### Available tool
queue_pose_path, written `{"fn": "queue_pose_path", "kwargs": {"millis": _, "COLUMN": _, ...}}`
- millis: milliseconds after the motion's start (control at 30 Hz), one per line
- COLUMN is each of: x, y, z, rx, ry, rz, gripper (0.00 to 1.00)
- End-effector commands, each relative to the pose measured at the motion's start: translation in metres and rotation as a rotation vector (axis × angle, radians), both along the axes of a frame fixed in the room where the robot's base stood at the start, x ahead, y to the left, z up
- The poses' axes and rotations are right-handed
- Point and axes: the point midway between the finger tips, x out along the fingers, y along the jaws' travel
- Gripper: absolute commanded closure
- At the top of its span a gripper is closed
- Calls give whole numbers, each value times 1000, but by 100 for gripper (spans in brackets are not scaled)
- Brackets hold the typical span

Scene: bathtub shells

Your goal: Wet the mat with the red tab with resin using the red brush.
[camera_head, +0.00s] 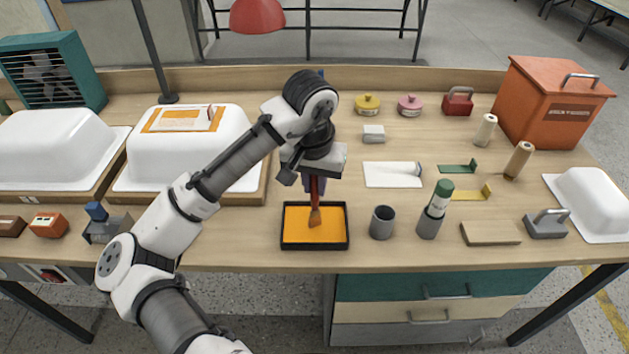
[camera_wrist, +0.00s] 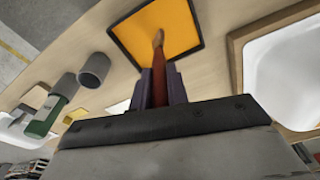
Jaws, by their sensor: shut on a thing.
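My gripper (camera_head: 315,184) is shut on the red brush (camera_head: 315,213), which points down with its bristles over the orange resin in a black-rimmed tray (camera_head: 284,229). The wrist view also shows the brush (camera_wrist: 159,65) between my gripper's fingers (camera_wrist: 161,88), its tip over the orange of the tray (camera_wrist: 197,47). Whether the bristles touch the resin is hard to tell. A whitish mat (camera_head: 188,126) lies on an orange patch on top of the middle white shell (camera_head: 141,152). It has orange on its face and a small reddish tab at its right end.
A grey cup (camera_head: 382,223) and a grey holder with a green-topped item (camera_head: 430,222) stand right of the tray. Another white sheet (camera_head: 390,175) lies behind them. A red lamp (camera_head: 257,15) hangs above the back. Bench front is clear near the tray.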

Motion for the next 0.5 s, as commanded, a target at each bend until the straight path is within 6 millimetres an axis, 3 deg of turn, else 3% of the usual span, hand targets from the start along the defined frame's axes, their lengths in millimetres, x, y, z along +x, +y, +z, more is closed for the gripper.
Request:
{"fn": "queue_pose_path", "kwargs": {"millis": 267, "x": 0, "y": 0, "z": 1, "rx": 0, "ry": 0, "rz": 0, "gripper": 100}}
{"fn": "queue_pose_path", "kwargs": {"millis": 500, "x": 0, "y": 0, "z": 19, "rx": -1, "ry": -2, "rz": 0, "gripper": 100}}
